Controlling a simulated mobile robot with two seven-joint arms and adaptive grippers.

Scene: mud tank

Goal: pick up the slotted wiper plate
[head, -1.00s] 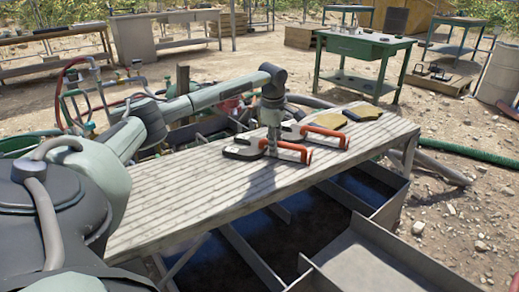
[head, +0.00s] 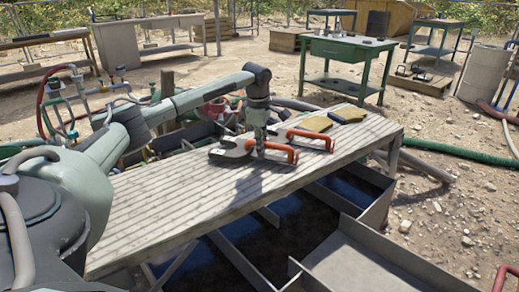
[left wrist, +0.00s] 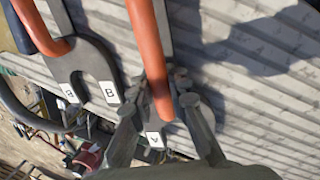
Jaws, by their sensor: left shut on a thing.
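Two slotted wiper plates with orange bar handles lie on the plank walkway. The nearer plate (head: 230,149) has my left gripper (head: 260,152) upright over it, shut on its orange handle. In the left wrist view the fingers close on both sides of this handle (left wrist: 159,95), and a label A shows on the plate under them. The farther plate (head: 282,134) lies just beyond; in the left wrist view it carries B labels (left wrist: 109,92) and an open slot. I cannot tell whether the held plate is clear of the planks. My right gripper is not in view.
The grey plank walkway (head: 160,205) spans an open tank (head: 290,235) with dark liquid and metal dividers. A yellow pad (head: 316,124) and a dark pad (head: 348,114) lie at its far end. Hoses and pipes crowd behind the arm. A green table (head: 350,48) stands beyond.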

